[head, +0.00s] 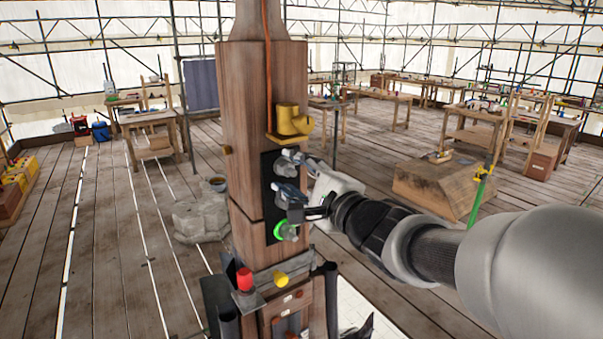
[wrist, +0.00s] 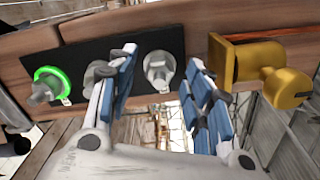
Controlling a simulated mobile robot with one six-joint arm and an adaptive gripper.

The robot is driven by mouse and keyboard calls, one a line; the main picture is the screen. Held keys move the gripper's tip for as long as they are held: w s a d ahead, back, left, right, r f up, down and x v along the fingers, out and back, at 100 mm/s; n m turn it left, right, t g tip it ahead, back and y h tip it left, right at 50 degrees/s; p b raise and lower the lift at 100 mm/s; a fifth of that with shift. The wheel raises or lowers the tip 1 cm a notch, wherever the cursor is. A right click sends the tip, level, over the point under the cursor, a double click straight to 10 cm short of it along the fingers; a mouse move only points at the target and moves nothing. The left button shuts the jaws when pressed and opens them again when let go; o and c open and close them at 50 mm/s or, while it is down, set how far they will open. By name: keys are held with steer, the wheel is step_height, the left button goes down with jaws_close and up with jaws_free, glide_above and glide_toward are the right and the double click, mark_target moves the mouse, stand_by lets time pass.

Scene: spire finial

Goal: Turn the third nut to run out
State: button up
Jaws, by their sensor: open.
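A black plate (head: 268,205) is fixed upright on the wooden post and carries three grey nuts in a row. The lowest nut (head: 290,232) has a bright green ring; it is at the left in the wrist view (wrist: 42,92). The middle nut (wrist: 98,78) is partly hidden behind one finger of my gripper. The top nut (wrist: 158,70) shows in the gap between the fingers. My gripper (head: 287,177) is open in front of the plate, its blue-padded fingers (wrist: 162,90) apart with nothing held. I cannot tell whether a finger touches a nut.
A yellow pipe-like fitting (head: 290,120) stands on a ledge just above the plate, close to one finger in the wrist view (wrist: 285,85). Red (head: 244,279) and yellow (head: 281,279) knobs sit below the plate. A wooden block (head: 440,185) lies right, a pale stone (head: 200,220) left.

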steer(key=shift+x, duration=0.9)
steer(key=c, duration=1.1)
